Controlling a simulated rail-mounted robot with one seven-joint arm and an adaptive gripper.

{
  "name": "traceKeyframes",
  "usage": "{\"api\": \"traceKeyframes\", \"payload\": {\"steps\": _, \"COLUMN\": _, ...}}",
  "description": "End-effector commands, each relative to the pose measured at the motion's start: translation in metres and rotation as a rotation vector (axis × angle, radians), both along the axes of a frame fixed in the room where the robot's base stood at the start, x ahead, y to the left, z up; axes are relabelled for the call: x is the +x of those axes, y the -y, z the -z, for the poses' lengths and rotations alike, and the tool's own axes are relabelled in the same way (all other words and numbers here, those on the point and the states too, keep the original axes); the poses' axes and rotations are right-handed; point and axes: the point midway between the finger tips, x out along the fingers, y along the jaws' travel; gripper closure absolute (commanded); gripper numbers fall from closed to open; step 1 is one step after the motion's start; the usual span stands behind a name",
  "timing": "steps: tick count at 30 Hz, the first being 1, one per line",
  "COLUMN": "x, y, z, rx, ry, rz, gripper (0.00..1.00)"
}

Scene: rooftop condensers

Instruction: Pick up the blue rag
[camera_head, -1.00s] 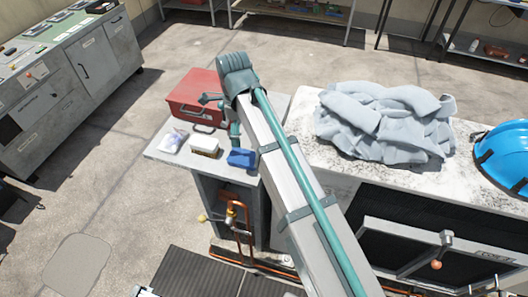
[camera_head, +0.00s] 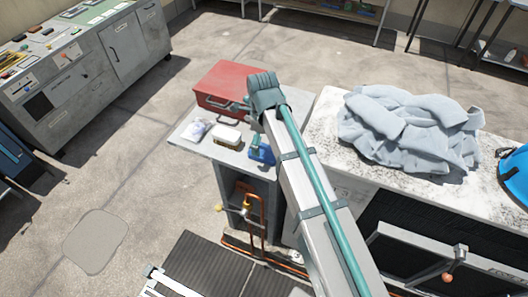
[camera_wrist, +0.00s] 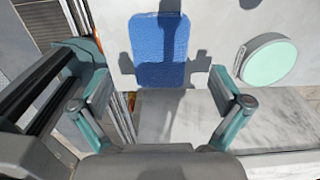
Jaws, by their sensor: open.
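The blue rag (camera_head: 265,155) is a small, flat, rounded rectangle on the grey side stand (camera_head: 192,138), near its front right edge. My arm covers part of it in the head view. In the wrist view the whole rag (camera_wrist: 158,50) shows in the upper middle, with a shadow across its right part. My gripper (camera_wrist: 159,88) is open and empty, its two fingers spread to either side. In that view the rag lies beyond the fingertips, roughly centred between them. I cannot tell the exact height of the fingers above it.
A mint-green round disc (camera_wrist: 268,60) lies right of the rag in the wrist view. A white-topped container (camera_head: 227,135), a small clear bag (camera_head: 197,130) and a red toolbox (camera_head: 222,86) share the stand.

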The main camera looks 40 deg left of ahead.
Motion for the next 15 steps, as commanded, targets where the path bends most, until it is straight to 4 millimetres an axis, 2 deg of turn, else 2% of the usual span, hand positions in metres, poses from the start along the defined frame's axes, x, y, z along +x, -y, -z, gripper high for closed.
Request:
{"api": "traceKeyframes", "payload": {"steps": 9, "x": 0.000, "y": 0.006, "z": 0.033, "rx": -0.002, "ry": -0.002, "rz": 0.000, "gripper": 0.00}}
{"api": "traceKeyframes", "payload": {"steps": 15, "x": 0.000, "y": 0.005, "z": 0.044, "rx": -0.001, "ry": -0.001, "rz": 0.000, "gripper": 0.00}}
